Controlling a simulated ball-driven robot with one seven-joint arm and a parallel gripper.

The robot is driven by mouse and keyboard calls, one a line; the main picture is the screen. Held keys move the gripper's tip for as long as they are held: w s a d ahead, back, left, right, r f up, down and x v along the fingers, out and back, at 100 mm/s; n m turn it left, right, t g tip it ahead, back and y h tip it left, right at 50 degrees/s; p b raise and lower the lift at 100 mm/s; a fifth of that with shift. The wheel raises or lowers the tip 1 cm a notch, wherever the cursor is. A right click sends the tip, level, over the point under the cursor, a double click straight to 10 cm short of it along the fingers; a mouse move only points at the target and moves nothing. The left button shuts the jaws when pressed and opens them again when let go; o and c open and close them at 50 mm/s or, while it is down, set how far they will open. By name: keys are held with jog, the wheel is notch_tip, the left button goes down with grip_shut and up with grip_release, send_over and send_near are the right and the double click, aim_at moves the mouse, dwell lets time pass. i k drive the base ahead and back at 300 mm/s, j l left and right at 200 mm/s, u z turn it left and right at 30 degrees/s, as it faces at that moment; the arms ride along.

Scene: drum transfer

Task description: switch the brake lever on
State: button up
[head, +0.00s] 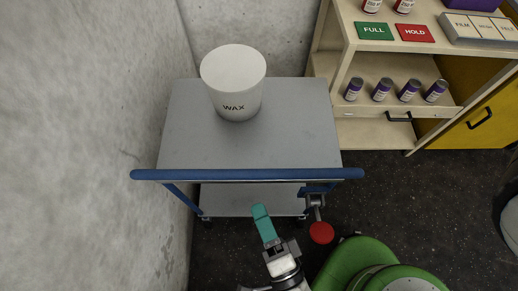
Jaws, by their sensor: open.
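The brake lever (317,213) is a grey arm with a round red end, at the lower right of the blue-framed cart. Its red end (321,233) hangs outside the frame, low and near the floor. My gripper (262,216), with teal fingers, is in front of the cart, left of the lever and apart from it. It is open and empty. Its fingers overlap in this view, so the gap between them is hard to see.
The cart (190,130) has a blue handle bar (248,174) and carries a white WAX drum (234,80). A concrete wall stands close on the left. A shelf (427,105) with several small cans stands at right. Dark floor (430,200) is clear on the right.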

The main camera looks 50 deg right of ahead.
aim_at(322, 232)
jog(key=k, duration=1)
